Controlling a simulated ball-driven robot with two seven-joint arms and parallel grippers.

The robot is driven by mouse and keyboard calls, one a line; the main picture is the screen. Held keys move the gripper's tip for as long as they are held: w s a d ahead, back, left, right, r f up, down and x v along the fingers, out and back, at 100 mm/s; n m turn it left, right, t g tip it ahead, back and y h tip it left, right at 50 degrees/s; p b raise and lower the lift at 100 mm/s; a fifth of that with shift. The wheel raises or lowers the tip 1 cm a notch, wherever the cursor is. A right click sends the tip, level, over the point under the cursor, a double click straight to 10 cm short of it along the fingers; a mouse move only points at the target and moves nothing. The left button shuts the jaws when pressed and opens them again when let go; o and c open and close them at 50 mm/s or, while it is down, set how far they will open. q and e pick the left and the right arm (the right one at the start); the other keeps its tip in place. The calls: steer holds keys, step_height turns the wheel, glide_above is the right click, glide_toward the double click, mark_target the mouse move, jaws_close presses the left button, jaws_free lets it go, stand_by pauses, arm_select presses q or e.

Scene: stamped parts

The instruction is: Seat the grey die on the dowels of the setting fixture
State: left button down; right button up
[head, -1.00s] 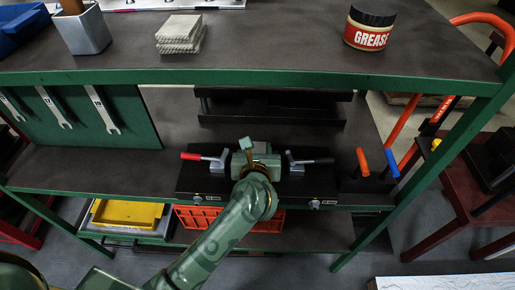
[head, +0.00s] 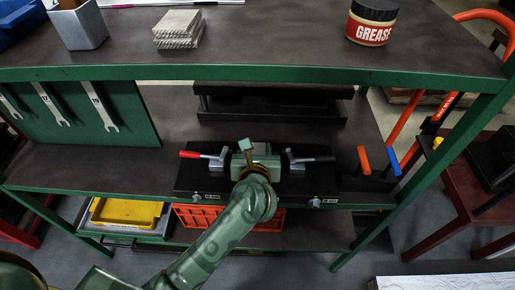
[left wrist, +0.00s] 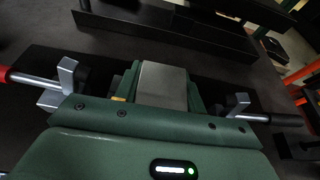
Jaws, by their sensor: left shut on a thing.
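The black setting fixture (head: 222,187) lies on the middle shelf, with a clamp on each side. The left clamp has a red handle (head: 189,154) and the right clamp a black handle (head: 322,159). My left gripper (head: 262,161) is over the middle of the fixture, between the clamps. It is shut on the grey die, a plain block (left wrist: 162,84) seen between the green fingers in the left wrist view. The die's underside and the dowels are hidden, so I cannot tell whether they touch. My right gripper is not in view.
A black rack (head: 270,102) stands behind the fixture. Orange (head: 364,160) and blue (head: 393,162) handles stand to its right. The upper shelf bears a grease tin (head: 371,24) and stacked grey plates (head: 178,30). Wrenches (head: 100,105) hang at left. The shelf left of the fixture is clear.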

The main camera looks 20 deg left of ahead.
arm_select(q)
steer(key=shift+f+b, duration=0.45)
steer(key=shift+f, duration=0.05)
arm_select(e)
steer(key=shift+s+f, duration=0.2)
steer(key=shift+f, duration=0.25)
arm_select(q)
steer(key=c, duration=0.8)
jaws_free()
steer(key=shift+o, duration=0.2)
steer(key=shift+s+f, duration=0.1)
steer(key=shift+f, duration=0.1)
steer(key=p+v, duration=0.6)
steer(key=v, duration=1)
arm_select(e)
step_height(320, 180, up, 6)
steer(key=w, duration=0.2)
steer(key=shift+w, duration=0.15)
arm_select(q)
steer(key=shift+s+r, duration=0.1)
steer(key=shift+r, duration=0.05)
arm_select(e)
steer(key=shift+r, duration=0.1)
